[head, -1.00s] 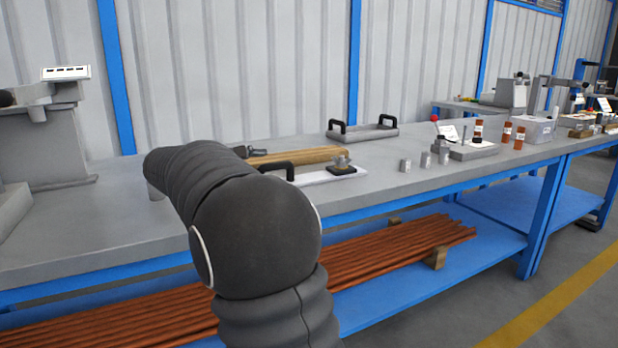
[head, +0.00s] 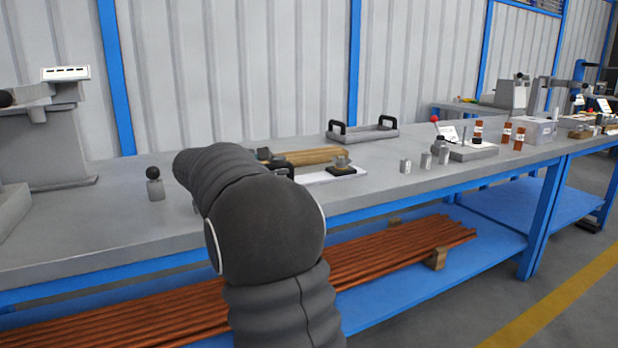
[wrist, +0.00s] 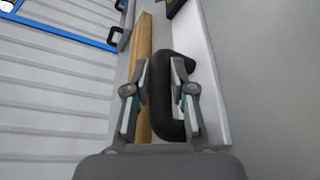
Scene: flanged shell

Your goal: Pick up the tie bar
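No part is clearly recognisable as the tie bar; the long wooden bar (head: 315,155) on the bench is one long piece in view. It also shows in the wrist view (wrist: 146,38), running up beside the left finger. My gripper (wrist: 160,66) is open, with a gap between its fingertips. A black handle (wrist: 163,128) lies below and between the fingers, partly hidden by the right one. Whether the fingers touch it, I cannot tell. In the head view my arm hides the gripper and part of the handle.
A grey tray with black handles (head: 365,133) stands behind. Small metal cylinders (head: 426,160) stand to the right. A black-knobbed block (head: 155,188) is left of my arm.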

